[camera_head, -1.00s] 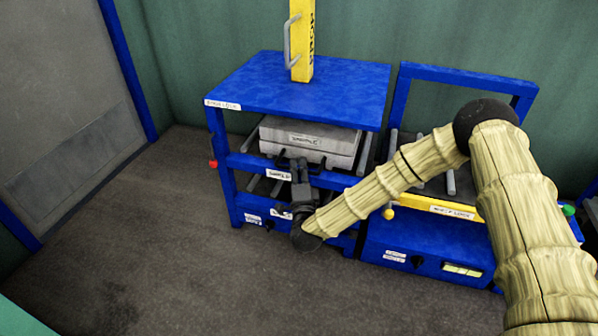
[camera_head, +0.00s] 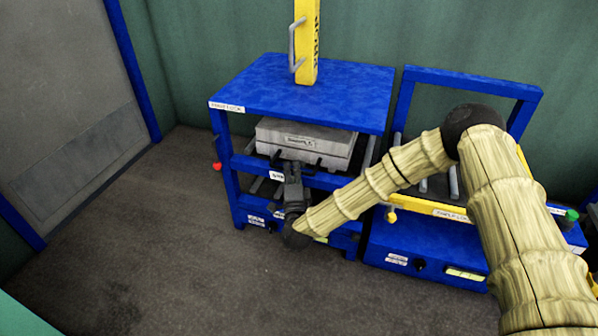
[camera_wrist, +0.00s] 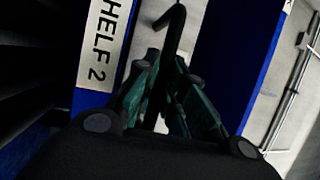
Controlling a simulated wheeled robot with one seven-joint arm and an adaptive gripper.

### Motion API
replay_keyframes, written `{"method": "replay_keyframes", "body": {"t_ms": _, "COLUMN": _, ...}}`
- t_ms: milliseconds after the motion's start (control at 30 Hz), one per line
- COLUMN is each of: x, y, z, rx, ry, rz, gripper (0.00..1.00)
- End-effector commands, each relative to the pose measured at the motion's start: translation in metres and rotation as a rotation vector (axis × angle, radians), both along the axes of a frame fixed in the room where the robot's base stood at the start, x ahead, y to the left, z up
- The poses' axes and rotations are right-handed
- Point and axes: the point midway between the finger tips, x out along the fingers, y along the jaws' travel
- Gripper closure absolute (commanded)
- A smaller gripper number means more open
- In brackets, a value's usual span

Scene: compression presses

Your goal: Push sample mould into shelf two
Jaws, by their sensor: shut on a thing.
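The sample mould (camera_head: 335,146) is a flat grey slab with a label on its front, lying in the upper opening of the left blue press. Its front edge is near the blue crossbar, above the shelf label. Dark handle pieces (camera_head: 312,160) stick out at its front. My gripper (camera_head: 292,166) is at the mould's front, shut on a dark handle. In the wrist view, my gripper's teal-sided fingers (camera_wrist: 168,95) close around a dark hooked bar (camera_wrist: 171,22). The "SHELF 2" label (camera_wrist: 101,45) is beside them. The mould's rear is hidden under the press top.
A red knob (camera_head: 217,166) is at the press's left side. A second blue press (camera_head: 420,240) stands close on the right, behind my arm. The floor at front left is clear.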

Motion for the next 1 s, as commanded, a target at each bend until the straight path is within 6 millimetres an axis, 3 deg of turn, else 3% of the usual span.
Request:
{"method": "replay_keyframes", "body": {"t_ms": 167, "x": -0.004, "y": 0.001, "z": -0.002, "rx": 0.000, "ry": 0.005, "rz": 0.007, "gripper": 1.00}}
{"method": "replay_keyframes", "body": {"t_ms": 200, "x": -0.004, "y": 0.001, "z": -0.002, "rx": 0.001, "ry": 0.005, "rz": 0.006, "gripper": 0.81}}
{"method": "replay_keyframes", "body": {"t_ms": 300, "x": -0.003, "y": 0.000, "z": -0.002, "rx": 0.000, "ry": 0.004, "rz": 0.004, "gripper": 0.66}}
{"method": "replay_keyframes", "body": {"t_ms": 733, "x": -0.009, "y": -0.003, "z": -0.003, "rx": 0.000, "ry": 0.003, "rz": 0.000, "gripper": 0.66}}
{"method": "replay_keyframes", "body": {"t_ms": 1000, "x": -0.051, "y": -0.006, "z": -0.011, "rx": 0.000, "ry": 0.005, "rz": 0.002, "gripper": 0.66}}
